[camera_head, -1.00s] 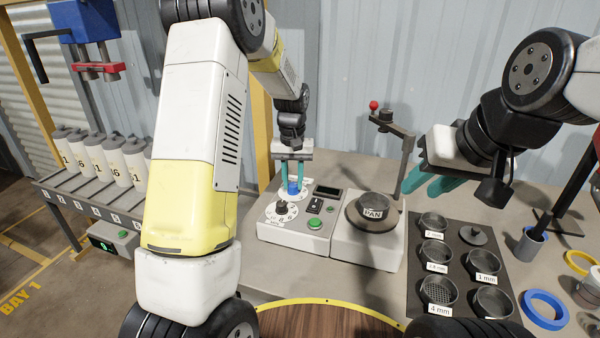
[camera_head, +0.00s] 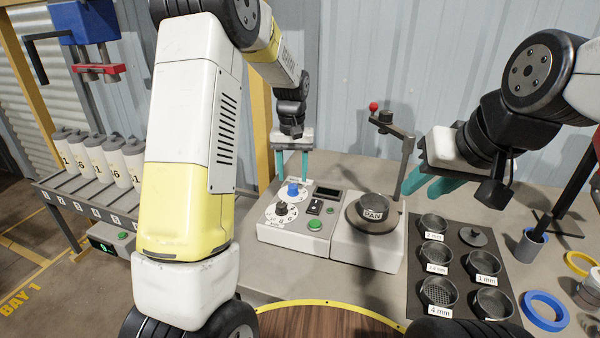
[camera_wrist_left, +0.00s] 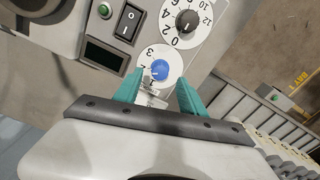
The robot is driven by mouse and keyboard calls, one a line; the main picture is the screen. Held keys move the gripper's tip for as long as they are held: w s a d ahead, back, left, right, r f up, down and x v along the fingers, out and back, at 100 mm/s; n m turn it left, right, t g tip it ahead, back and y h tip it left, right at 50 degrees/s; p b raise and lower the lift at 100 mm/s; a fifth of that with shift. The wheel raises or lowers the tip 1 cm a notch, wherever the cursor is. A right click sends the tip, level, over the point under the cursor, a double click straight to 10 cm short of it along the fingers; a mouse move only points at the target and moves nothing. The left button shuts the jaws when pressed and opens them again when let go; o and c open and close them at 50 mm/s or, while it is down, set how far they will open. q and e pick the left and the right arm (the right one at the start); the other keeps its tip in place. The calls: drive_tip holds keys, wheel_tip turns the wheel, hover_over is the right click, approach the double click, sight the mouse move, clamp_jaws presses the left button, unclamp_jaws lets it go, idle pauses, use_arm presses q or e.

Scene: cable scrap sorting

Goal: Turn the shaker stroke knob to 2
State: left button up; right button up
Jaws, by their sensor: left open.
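The blue knob (camera_head: 293,190) is on the sloping panel of the shaker's control box (camera_head: 290,232). In the left wrist view, the blue knob (camera_wrist_left: 159,69) sits on a small white dial with a 3 and what looks like a 2; its white mark points toward the lower left, but the exact setting is too small to tell. My left gripper (camera_head: 292,175) is open and empty just above and behind the knob, its teal fingers apart from it. My right gripper (camera_head: 428,188) is open and empty, above the right side of the shaker.
A black knob (camera_head: 281,208) on a larger numbered dial is close in front of the blue one. A black switch (camera_head: 314,207), green button (camera_head: 315,224) and display (camera_head: 327,192) are to the right. The pan (camera_head: 373,212) and sieve tray (camera_head: 414,280) stand further right.

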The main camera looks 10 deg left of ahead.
sight(292, 186)
use_arm(q)
wheel_tip(292, 186, up, 4)
drive_tip(key=shift+r, duration=0.25)
drive_tip(key=shift+s+r, duration=0.2)
drive_tip(key=shift+r, duration=0.15)
drive_tip(key=s+a+r+t+h, duration=0.2)
drive_tip(key=s+r+t, duration=0.1)
drive_tip(key=s+r, duration=0.8)
drive_tip(key=s+m+t, duration=0.1)
drive_tip(key=s+t, duration=0.2)
drive_tip(key=s, duration=1.2)
drive_tip(key=shift+s, duration=0.3)
drive_tip(key=shift+a, duration=0.1)
